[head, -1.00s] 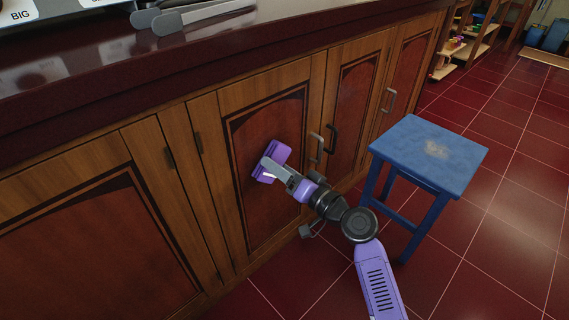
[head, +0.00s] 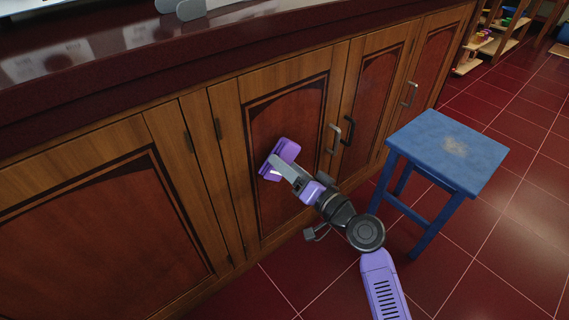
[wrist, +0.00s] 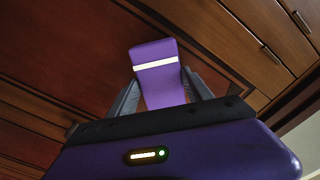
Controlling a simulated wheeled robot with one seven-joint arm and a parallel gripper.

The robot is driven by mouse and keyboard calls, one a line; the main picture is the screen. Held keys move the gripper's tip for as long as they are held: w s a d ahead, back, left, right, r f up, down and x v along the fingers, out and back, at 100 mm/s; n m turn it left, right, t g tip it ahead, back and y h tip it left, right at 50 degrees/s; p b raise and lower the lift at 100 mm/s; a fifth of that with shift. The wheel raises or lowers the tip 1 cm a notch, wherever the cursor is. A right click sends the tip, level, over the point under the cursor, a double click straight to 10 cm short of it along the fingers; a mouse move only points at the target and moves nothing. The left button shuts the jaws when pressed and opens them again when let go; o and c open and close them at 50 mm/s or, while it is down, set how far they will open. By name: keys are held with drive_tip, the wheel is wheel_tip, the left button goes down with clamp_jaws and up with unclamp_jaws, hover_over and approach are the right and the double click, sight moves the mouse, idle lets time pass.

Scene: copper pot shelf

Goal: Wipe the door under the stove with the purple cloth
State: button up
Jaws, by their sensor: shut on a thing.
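The purple cloth (head: 286,150) is a folded purple piece at the end of my arm in the head view. It also shows in the wrist view as a purple block with a white stripe (wrist: 155,75). My gripper (head: 279,164) is shut on it. The cloth is in front of the red-brown panel of a wooden cabinet door (head: 290,120), left of its metal handle. I cannot tell for sure whether cloth and door touch. The stove is hard to make out; only grey objects show on the dark red counter above.
A blue stool (head: 446,150) stands on the red tiled floor close to the right of my arm. Neighbouring cabinet doors (head: 100,235) lie left and right. Metal handles (head: 410,94) stick out. The dark red counter edge (head: 200,75) overhangs the doors.

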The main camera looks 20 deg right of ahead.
drive_tip(key=shift+b+v, duration=0.3)
drive_tip(key=shift+v, duration=2.25)
drive_tip(key=shift+s+d, duration=0.1)
drive_tip(key=shift+b+v, duration=0.35)
drive_tip(key=shift+v, duration=1)
